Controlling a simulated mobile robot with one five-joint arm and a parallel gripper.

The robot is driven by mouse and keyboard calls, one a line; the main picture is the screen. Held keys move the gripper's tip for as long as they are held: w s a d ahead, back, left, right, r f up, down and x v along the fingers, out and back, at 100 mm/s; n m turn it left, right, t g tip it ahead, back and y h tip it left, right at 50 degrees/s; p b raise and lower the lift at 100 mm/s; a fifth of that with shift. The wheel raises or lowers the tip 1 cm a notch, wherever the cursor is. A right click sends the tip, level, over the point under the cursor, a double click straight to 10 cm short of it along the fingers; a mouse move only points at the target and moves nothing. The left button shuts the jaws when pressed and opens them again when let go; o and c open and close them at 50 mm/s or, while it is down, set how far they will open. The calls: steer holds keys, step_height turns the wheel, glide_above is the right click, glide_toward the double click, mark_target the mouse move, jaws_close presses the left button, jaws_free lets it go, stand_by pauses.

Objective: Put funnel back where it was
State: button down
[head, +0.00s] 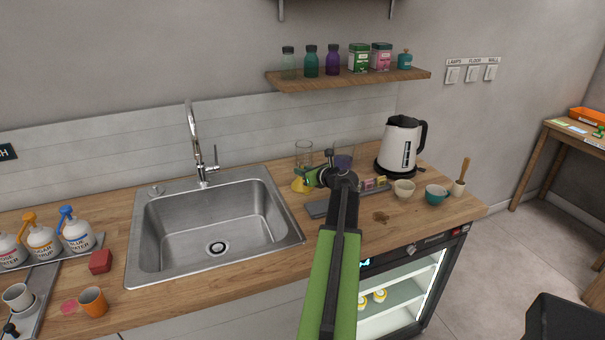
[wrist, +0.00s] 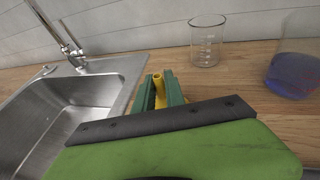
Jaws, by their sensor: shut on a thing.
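A yellow funnel (head: 299,185) is at my gripper (head: 310,178) in the head view, over the counter just right of the sink. In the wrist view my gripper (wrist: 160,92) has its green fingers shut on the funnel (wrist: 158,84). Only its narrow yellow spout shows well there; the wide part is mostly hidden behind the fingers. I cannot tell whether the funnel touches the counter.
The sink (head: 150,230) is at the left. A glass beaker (wrist: 207,40) and a beaker of blue liquid (wrist: 292,75) stand behind and right of my gripper. A kettle (head: 399,145), a white bowl (head: 403,189) and a teal bowl (head: 436,194) are farther right.

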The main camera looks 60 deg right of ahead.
steer(key=c, duration=1.4)
jaws_free()
steer(key=shift+f, duration=0.1)
steer(key=shift+r+p, duration=0.35)
steer(key=p+v, duration=0.3)
steer(key=v, duration=0.9)
steer(key=shift+a+f, duration=0.1)
steer(key=shift+f, duration=0.05)
